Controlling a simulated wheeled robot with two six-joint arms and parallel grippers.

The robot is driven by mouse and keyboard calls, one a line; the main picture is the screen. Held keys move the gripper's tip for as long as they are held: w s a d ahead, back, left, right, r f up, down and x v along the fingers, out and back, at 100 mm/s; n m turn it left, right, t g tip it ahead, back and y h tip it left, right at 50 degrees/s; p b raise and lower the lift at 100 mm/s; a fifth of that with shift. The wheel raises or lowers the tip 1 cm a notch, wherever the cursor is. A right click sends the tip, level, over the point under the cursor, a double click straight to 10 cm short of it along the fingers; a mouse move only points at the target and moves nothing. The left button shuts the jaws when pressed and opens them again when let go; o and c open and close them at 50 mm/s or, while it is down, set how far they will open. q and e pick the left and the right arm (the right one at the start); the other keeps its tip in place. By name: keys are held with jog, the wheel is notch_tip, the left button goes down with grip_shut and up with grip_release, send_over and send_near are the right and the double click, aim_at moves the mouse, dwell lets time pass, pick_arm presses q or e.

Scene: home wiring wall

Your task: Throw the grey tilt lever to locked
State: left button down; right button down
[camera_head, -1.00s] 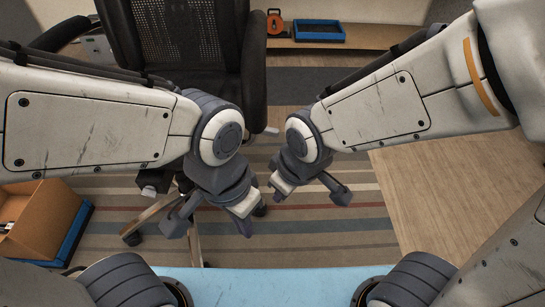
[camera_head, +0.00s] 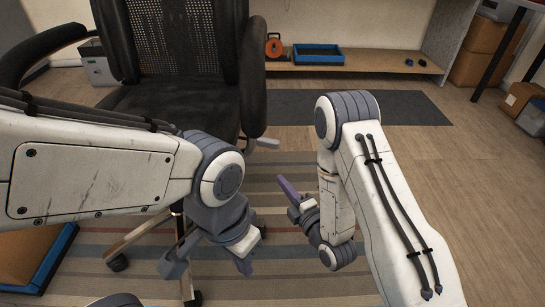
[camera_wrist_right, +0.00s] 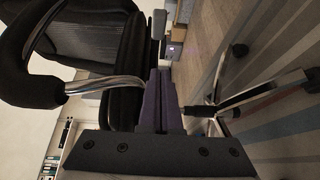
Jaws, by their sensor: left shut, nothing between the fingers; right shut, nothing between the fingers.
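The black office chair (camera_head: 185,80) stands ahead of me. A small grey lever (camera_head: 266,143) sticks out to the right from under its seat; I take it for the tilt lever. My right gripper (camera_head: 287,188) is shut and empty, its purple fingers pointing up and left, below and right of the lever in the picture and apart from it. The shut fingers also show in the right wrist view (camera_wrist_right: 160,100), with the chair beyond them. My left gripper (camera_head: 245,266) is shut and empty, low in front of the chair over the rug.
A low wooden shelf (camera_head: 385,62) at the back holds a blue tray (camera_head: 318,59) and an orange reel (camera_head: 274,46). Cardboard boxes (camera_head: 487,52) stand at the back right. A striped rug (camera_head: 285,275) lies under the chair. The floor to the right is open.

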jog(key=b, duration=0.4)
send_near(266, 145)
jog(key=w+a, duration=0.3)
jog(key=w, duration=0.1)
jog(key=shift+w+d+b, duration=0.1)
jog(key=shift+w+b, duration=0.25)
jog(key=shift+w, duration=0.2)
